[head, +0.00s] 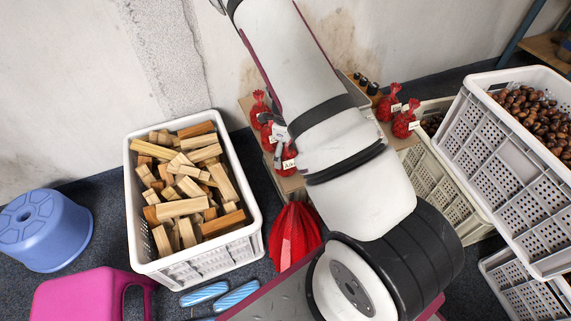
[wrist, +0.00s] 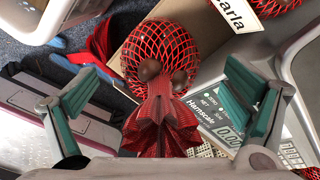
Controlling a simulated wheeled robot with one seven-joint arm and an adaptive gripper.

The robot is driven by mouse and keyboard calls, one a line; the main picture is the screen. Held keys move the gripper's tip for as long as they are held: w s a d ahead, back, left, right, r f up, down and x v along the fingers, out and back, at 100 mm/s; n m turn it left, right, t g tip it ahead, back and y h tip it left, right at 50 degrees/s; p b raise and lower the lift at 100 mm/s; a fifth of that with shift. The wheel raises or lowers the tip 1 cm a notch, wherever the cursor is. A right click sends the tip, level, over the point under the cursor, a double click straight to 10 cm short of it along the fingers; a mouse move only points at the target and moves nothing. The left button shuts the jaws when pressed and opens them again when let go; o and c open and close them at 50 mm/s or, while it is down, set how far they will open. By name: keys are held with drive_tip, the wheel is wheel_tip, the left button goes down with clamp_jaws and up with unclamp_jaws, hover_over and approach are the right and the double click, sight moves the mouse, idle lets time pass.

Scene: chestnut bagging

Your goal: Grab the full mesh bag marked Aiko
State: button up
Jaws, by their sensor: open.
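In the head view a red mesh bag (head: 288,153) stands with a white tag that seems to read "Aiko", partly cut off. My gripper (head: 279,137) is beside it, at the left of my arm. In the wrist view my gripper (wrist: 163,105) is open, its two green-padded fingers wide apart. A red mesh bag (wrist: 160,50) with its gathered red neck lies between and beyond them; a few brown chestnuts show through. The fingers do not touch it. A white tag (wrist: 238,14) ending in "arla" is beside this bag. I cannot tell this bag's own name.
More red mesh bags (head: 259,108) stand behind, and tagged ones (head: 404,123) stand right of my arm. A scale (wrist: 215,110) sits close by my right finger. A crate of wood blocks (head: 253,215) is left; chestnut crates (head: 495,135) are right. My arm hides the middle.

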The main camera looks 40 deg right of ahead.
wheel_tip(320, 180, down, 2)
drive_tip(key=shift+f+b, duration=0.1)
drive_tip(key=shift+b, duration=0.25)
drive_tip(key=c, duration=1.6)
drive_tip(key=shift+o, duration=0.2)
drive_tip(key=shift+r, duration=0.2)
